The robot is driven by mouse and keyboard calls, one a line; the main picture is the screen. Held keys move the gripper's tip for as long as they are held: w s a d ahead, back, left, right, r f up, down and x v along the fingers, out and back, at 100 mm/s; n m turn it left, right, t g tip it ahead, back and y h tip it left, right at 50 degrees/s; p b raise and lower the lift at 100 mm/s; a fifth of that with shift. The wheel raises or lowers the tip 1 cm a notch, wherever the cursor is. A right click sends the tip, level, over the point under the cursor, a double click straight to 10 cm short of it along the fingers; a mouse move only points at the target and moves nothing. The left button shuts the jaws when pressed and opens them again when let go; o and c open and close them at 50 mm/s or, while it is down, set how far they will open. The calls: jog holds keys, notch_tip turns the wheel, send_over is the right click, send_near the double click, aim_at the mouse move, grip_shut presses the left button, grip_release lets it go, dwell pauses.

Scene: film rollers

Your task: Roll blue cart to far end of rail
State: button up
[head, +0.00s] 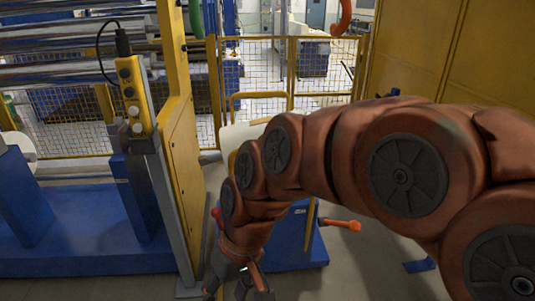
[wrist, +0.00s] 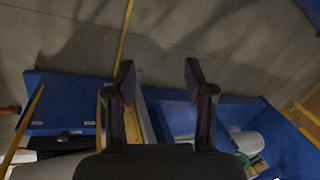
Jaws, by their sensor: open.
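The blue cart (head: 292,252) stands on the floor right of the machine in the head view, partly hidden behind my arm. An orange handle (head: 342,225) sticks out on its right. What looks like its blue panel (wrist: 62,100) shows at the left of the wrist view. My gripper (wrist: 158,75) points down with its two dark fingers apart and nothing between them. In the head view it (head: 240,290) is low, at the bottom edge, left of the cart and close to the machine's post. I cannot clearly make out the rail.
A machine with a blue base (head: 90,245), steel rollers (head: 60,45) and a yellow post (head: 180,150) fills the left. A yellow mesh fence (head: 270,75) stands behind, a yellow wall (head: 410,50) at right. Grey floor is open at lower right.

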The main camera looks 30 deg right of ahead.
jog(key=w+r+m+t+y+b, duration=0.2)
jog(key=w+r+t+y+b, duration=0.1)
jog(key=w, duration=1)
jog(key=w+r+m+t+y+b, duration=0.2)
jog(key=w+r+t+y, duration=0.15)
jog(key=w, duration=0.85)
jog(key=w+d+m+t+h+b, duration=0.25)
jog(key=w+d+m+t, duration=0.3)
jog(key=w+d, duration=0.75)
jog(key=w+d+f+m+t+h+b, duration=0.1)
jog(key=d+f+m+h, duration=0.2)
jog(key=d, duration=0.7)
jog(key=w+d+f+m+t+h+b, duration=0.1)
jog(key=w+d+f+m+h+b, duration=0.3)
jog(key=d, duration=0.6)
jog(key=s+d+f+m+t+p, duration=0.1)
jog(key=d+f+m+t, duration=0.15)
jog(key=d+f, duration=0.45)
jog(key=shift+g, duration=0.45)
jog(key=shift+w+d+r+p, duration=0.15)
jog(key=shift+w+d, duration=0.25)
jog(key=shift+w, duration=0.9)
jog(key=shift+w+d+r+p, duration=0.1)
jog(key=shift+w+d+r, duration=0.25)
jog(key=shift+w, duration=0.95)
jog(key=shift+w+d+r+p, duration=0.1)
jog(key=shift+w+d, duration=0.35)
jog(key=shift+w, duration=0.85)
grip_shut()
